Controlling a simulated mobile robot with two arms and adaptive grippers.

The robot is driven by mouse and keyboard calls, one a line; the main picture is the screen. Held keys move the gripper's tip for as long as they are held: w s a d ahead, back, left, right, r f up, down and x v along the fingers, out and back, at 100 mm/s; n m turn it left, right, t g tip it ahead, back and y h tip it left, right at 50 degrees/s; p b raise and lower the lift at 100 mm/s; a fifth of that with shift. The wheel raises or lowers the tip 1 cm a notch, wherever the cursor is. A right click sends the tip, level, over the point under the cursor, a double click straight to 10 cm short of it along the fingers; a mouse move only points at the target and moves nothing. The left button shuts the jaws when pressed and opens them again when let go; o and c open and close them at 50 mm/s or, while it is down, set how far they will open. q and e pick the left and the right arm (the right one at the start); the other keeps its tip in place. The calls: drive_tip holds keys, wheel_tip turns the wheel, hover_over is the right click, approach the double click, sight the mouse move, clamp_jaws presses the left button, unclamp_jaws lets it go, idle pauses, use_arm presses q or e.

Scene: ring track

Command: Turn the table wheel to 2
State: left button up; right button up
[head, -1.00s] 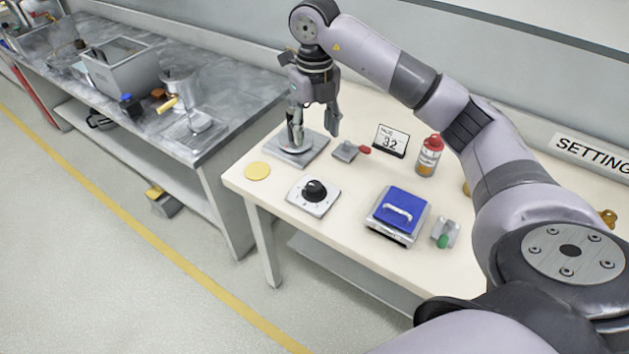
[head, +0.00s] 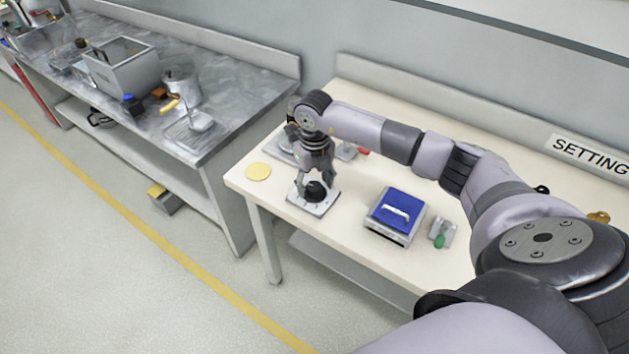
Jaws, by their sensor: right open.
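A black round knob (head: 317,194) stands on a white square dial plate (head: 301,203) near the table's front left. My right gripper (head: 316,187) points down over the knob, its open fingers on either side of it. I cannot tell whether they touch it. Behind the gripper, a grey square plate (head: 278,147) is mostly hidden by my arm; earlier a pale disc showed on it. I cannot tell which of these is the table wheel. The dial's marks are too small to read. My left gripper is not in view.
On the cream table (head: 262,199) are a yellow disc (head: 259,171), a blue-topped box (head: 396,210) with a white handle and a small grey piece with a green knob (head: 439,240). A red lever end (head: 363,152) shows beside my arm. A grey bench (head: 235,105) stands left.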

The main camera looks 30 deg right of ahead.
drive_tip(key=c, duration=1.1)
drive_tip(key=shift+c, duration=0.2)
drive_tip(key=shift+f, duration=0.1)
